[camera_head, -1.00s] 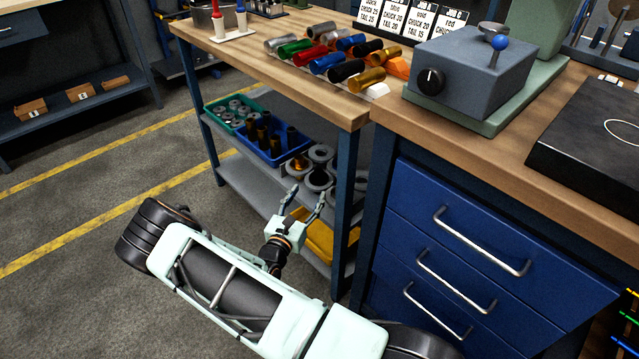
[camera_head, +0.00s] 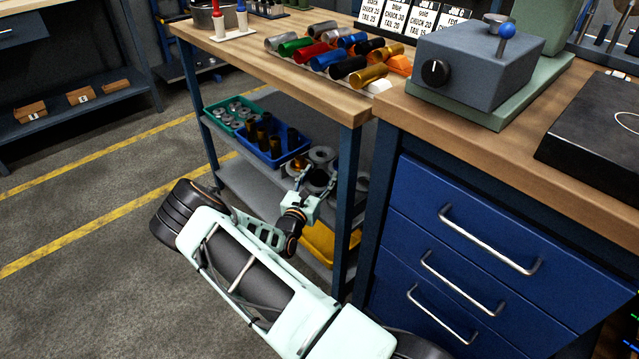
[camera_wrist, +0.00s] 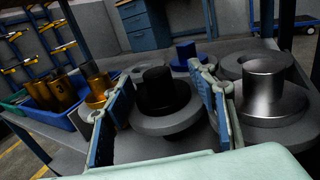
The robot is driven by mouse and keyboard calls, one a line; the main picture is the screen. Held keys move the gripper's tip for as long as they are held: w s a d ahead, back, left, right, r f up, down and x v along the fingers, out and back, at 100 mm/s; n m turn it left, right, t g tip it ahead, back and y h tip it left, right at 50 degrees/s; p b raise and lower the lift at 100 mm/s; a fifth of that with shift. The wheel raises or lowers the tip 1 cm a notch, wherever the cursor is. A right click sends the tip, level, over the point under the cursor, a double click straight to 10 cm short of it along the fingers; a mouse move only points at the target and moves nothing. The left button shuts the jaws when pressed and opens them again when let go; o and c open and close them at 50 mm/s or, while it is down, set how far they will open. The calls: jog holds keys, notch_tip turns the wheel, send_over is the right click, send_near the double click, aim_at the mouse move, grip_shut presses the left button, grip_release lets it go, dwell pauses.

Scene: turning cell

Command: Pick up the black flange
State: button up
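The black flange (camera_wrist: 158,92) has a black upright hub on a wide grey disc and sits on the middle shelf of the bench. In the wrist view its hub stands between the two fingers of my gripper (camera_wrist: 165,112), with the fingers apart on either side. My gripper looks open; whether a finger touches the hub cannot be told. In the head view my gripper (camera_head: 315,178) reaches in over the shelf at the flange group, and the black flange (camera_head: 317,184) is partly hidden by the fingers.
A bare steel flange (camera_wrist: 266,95) stands close to the right finger. A blue-hubbed flange (camera_wrist: 186,54) is behind, and a brass-coloured one (camera_wrist: 98,84) is left of the left finger. A blue bin (camera_head: 262,158) holds brass cylinders. A bench leg (camera_head: 347,200) rises beside my arm.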

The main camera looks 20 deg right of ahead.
grip_shut()
jog(key=shift+r, duration=0.1)
